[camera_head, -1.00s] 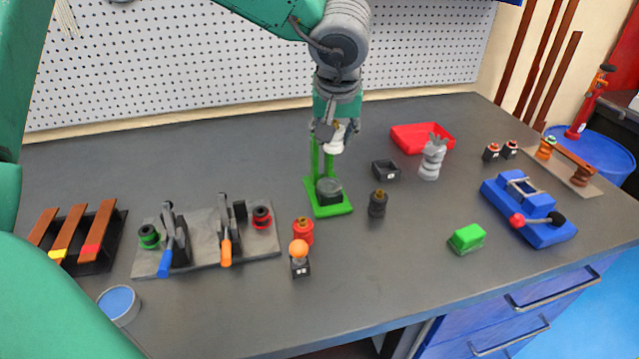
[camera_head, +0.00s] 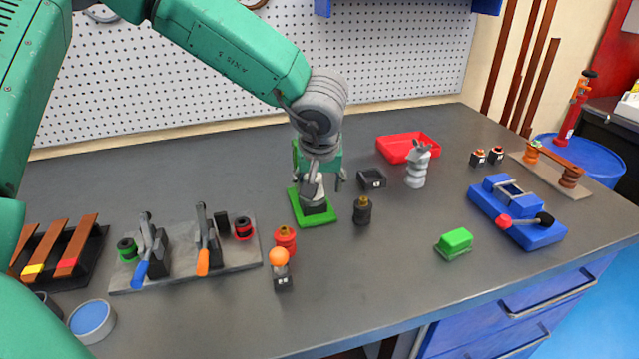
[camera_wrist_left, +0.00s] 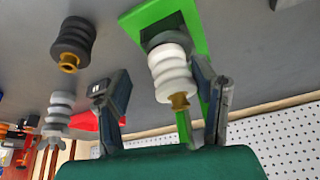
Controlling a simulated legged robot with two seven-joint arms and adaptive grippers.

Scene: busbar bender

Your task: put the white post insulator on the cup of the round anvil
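The white post insulator (camera_wrist_left: 172,72) shows in the wrist view with its brass end towards me. Its far end meets the dark round cup (camera_wrist_left: 163,38) of the green-based anvil (camera_wrist_left: 140,18), and it appears to stand on it. In the head view the anvil's green base (camera_head: 318,220) is partly covered by my gripper. My left gripper (camera_head: 322,186) is lowered over the anvil. In the wrist view its fingers (camera_wrist_left: 160,98) are spread on both sides of the insulator, with a clear gap at the left finger. The right gripper is out of view.
A black insulator (camera_head: 362,211) stands just right of the anvil, with a small dark box (camera_head: 372,179) behind it. A grey insulator (camera_head: 416,168) stands near the red tray (camera_head: 393,148). A red insulator (camera_head: 285,238) is in front. Free table lies towards the green block (camera_head: 456,241).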

